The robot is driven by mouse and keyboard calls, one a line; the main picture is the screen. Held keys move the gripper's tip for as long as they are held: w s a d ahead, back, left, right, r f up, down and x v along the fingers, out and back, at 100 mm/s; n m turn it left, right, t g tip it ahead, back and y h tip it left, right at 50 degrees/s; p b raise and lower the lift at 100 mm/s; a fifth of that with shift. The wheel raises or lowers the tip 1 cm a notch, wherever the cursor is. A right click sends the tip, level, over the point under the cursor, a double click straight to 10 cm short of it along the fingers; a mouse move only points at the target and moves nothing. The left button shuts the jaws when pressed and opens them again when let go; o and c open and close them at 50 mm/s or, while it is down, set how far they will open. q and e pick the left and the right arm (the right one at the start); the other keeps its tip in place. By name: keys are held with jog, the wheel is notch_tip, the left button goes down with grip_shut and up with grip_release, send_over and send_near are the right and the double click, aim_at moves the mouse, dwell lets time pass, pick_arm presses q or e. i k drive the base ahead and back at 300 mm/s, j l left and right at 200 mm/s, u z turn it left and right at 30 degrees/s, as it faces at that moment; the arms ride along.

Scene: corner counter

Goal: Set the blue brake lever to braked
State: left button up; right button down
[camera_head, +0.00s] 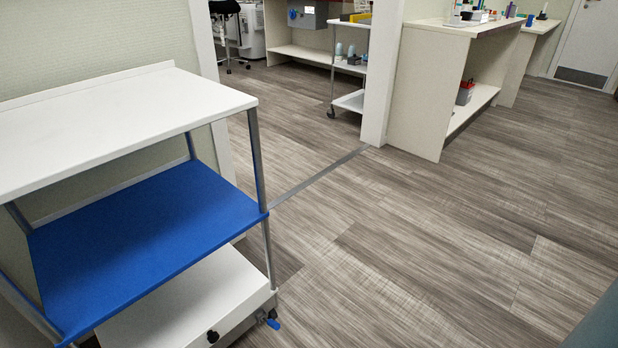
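A small blue lever (273,323) sits low at the near right corner of the cart on the left, by the foot of its metal post. It sticks out beside a dark part that looks like a caster; its exact position, braked or not, is too small to tell. The cart has a white top (110,118), a blue middle shelf (145,238) and a white lower body (190,300). Another small blue part (292,14) shows on a grey box in the room behind. Neither of my grippers is in view.
A black knob (212,336) is on the cart's lower front. Wood-look floor (420,250) is clear to the cart's right. A white wall end (383,75), a white counter (430,95) and a second wheeled cart (350,101) stand farther back. A metal strip (318,178) crosses the floor.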

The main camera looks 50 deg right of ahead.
aim_at(276, 326)
jog(key=z, duration=1)
jog(key=i, duration=0.1)
